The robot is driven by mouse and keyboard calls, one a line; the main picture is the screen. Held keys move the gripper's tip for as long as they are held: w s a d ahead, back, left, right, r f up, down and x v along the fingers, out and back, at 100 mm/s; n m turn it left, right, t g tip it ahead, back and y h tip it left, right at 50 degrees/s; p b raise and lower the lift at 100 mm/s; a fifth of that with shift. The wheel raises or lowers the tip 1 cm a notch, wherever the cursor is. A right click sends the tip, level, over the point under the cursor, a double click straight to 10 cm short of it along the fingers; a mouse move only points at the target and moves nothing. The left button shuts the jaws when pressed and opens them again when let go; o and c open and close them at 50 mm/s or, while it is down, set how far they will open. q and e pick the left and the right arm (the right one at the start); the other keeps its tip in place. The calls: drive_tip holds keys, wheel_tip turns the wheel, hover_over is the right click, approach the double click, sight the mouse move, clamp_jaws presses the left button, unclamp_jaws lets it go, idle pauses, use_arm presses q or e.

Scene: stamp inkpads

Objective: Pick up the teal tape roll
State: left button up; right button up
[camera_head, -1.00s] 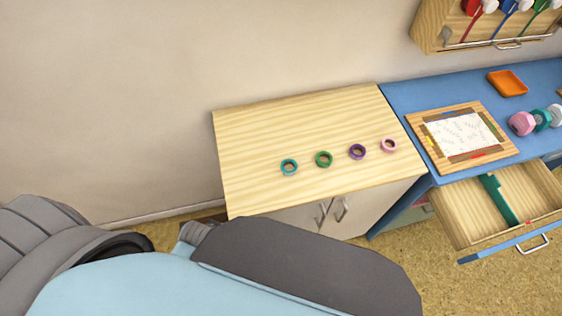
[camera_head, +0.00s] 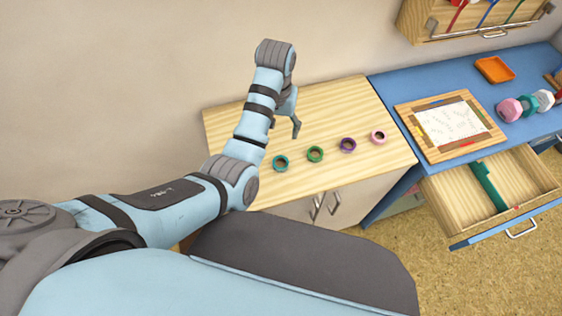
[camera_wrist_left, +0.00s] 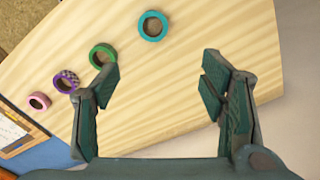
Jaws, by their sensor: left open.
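The teal tape roll (camera_head: 281,163) lies flat on the wooden cabinet top, the leftmost in a row of rolls. In the left wrist view the teal tape roll (camera_wrist_left: 153,26) is near the top, beyond and between the fingertips. My left gripper (camera_head: 294,130) is above the cabinet top, behind the roll in the head view. In the left wrist view my left gripper (camera_wrist_left: 160,82) is open, with only bare wood between its fingers. My right gripper is not in view.
Green (camera_head: 315,154), purple (camera_head: 348,145) and pink (camera_head: 379,137) rolls lie to the right of the teal one. A blue desk (camera_head: 425,80) with a framed paper (camera_head: 452,125) and an open drawer (camera_head: 490,200) adjoins. The left cabinet top (camera_head: 335,100) is otherwise clear.

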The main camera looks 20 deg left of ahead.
sight(281, 163)
use_arm(q)
drive_tip(key=f+b, duration=0.1)
drive_tip(key=f, duration=0.3)
drive_tip(key=d+f+b, duration=0.1)
drive_tip(key=f+b, duration=0.1)
drive_tip(key=f, duration=0.3)
drive_tip(key=f+b, duration=0.2)
drive_tip(key=f, duration=0.2)
drive_tip(key=shift+s+d+f, duration=0.15)
drive_tip(key=shift+s+f, duration=0.15)
drive_tip(key=shift+s, duration=0.1)
drive_tip(key=shift+r, duration=0.1)
drive_tip(key=c, duration=1)
